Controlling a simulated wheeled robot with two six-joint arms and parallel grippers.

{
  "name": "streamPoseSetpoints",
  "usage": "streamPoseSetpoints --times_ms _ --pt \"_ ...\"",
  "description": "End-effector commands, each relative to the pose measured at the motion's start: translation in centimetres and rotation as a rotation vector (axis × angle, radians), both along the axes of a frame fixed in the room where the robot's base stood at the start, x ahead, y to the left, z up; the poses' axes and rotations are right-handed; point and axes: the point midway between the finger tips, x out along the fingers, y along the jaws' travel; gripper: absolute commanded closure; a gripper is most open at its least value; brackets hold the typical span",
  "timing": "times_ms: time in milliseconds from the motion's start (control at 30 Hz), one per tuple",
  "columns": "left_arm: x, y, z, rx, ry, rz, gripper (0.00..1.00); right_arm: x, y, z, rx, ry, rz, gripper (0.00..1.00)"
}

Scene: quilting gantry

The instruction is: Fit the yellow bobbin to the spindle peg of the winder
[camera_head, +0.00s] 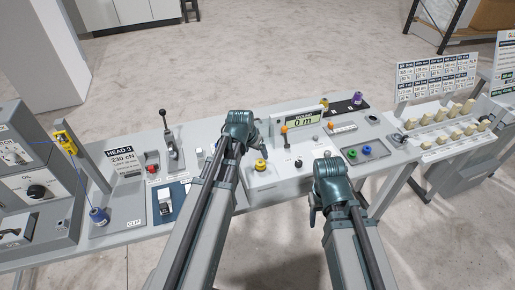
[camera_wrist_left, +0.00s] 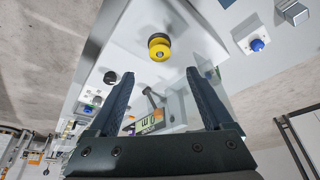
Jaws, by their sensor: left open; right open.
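A yellow round piece with a dark top, which looks like the yellow bobbin (camera_head: 261,165), stands on the light panel of the winder (camera_head: 262,183). It also shows in the left wrist view (camera_wrist_left: 159,50), beyond the fingertips. I cannot tell whether it sits on the spindle peg; no bare peg is clearly visible. My left gripper (camera_wrist_left: 159,73) is open and empty, with the bobbin ahead between its finger lines and apart from them. In the head view the left wrist (camera_head: 240,125) is just behind and left of it. My right gripper (camera_head: 313,208) is open, nearer and to the right; its fingers are partly hidden.
A display reading 0 m (camera_head: 303,121) stands behind the panel. A black knob (camera_head: 298,163) and an orange-topped post (camera_head: 284,130) are close to the bobbin. Green (camera_head: 352,153) and blue (camera_head: 366,149) pieces lie right. A lever (camera_head: 165,128) rises at the left.

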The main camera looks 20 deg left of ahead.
Motion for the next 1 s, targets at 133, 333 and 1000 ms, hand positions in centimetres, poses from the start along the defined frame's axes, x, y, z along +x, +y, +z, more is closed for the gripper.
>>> streamPoseSetpoints --times_ms 133,333,1000 --pt "-1.0 0.2 2.6 0.000 0.000 0.000 0.16 0.0 0.0 2.6 0.001 0.000 -0.005 0.50" --pt "-1.3 0.3 3.3 0.000 0.000 0.000 0.16 0.0 0.0 3.3 0.002 0.000 -0.007 0.50" --pt "-1.3 0.2 3.2 0.000 0.000 0.000 0.16 0.0 0.0 3.2 0.001 0.000 -0.007 0.50"
